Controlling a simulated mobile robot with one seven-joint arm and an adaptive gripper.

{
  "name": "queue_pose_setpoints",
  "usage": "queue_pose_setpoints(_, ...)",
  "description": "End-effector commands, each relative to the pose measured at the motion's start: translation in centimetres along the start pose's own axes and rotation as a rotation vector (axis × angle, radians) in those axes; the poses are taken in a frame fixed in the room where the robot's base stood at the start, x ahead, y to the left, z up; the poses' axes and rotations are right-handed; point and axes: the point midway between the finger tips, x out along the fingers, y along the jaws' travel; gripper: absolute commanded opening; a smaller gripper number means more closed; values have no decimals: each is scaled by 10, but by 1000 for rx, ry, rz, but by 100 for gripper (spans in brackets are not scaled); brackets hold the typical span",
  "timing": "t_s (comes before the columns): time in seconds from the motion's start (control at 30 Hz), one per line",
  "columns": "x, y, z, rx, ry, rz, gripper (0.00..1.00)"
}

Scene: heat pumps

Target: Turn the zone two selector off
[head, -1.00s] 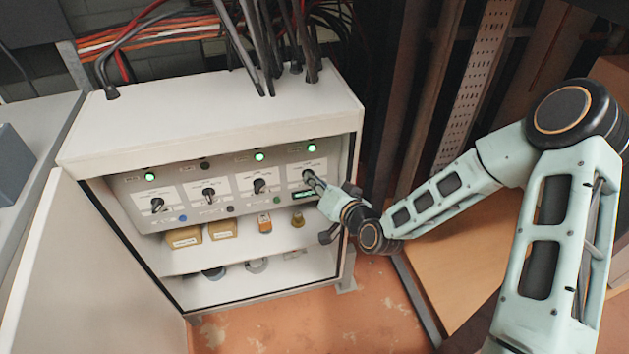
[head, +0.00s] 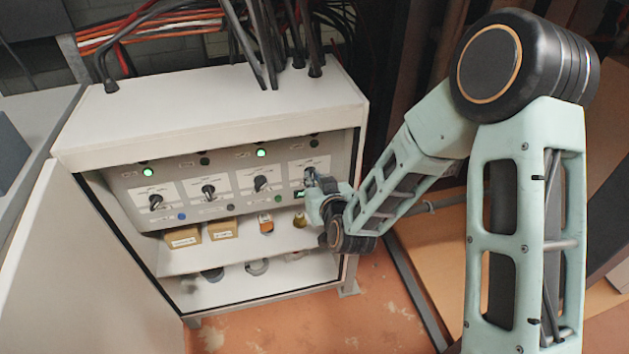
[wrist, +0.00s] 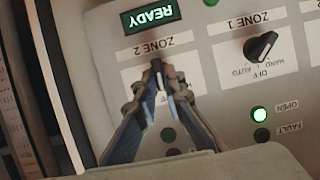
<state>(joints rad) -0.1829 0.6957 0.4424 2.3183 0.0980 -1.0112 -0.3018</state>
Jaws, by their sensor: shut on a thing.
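The zone two selector (wrist: 158,72) is a black knob on a white plate marked ZONE 2, inverted in the wrist view. My gripper (wrist: 160,88) is shut on it, one finger on each side. The visible part of the knob stands about upright in that view; the fingers hide most of the position labels. The lamps by this plate (wrist: 168,134) are dark. In the head view my gripper (head: 313,182) is at the rightmost selector of the row, which it largely covers. The lamp above that selector (head: 314,143) is dark.
The zone one selector (wrist: 261,46) sits tilted beside it, with a lit green lamp (wrist: 259,114). A READY display (wrist: 151,15) is close to my gripper. The open cabinet door (head: 85,270) stands at left. Shelves below hold small boxes (head: 222,229).

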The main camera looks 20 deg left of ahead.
Motion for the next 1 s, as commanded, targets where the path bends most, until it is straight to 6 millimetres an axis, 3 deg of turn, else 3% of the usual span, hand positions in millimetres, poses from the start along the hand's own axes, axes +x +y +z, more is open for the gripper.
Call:
queue_pose_setpoints(0.47,1,-1,-2,-15,3,6,0)
queue_pose_setpoints(0.5,1,-1,-2,-15,3,6,11)
queue_pose_setpoints(0.63,0,0,-1,-15,2,6,26)
queue_pose_setpoints(1.0,-5,0,-1,-15,1,6,27)
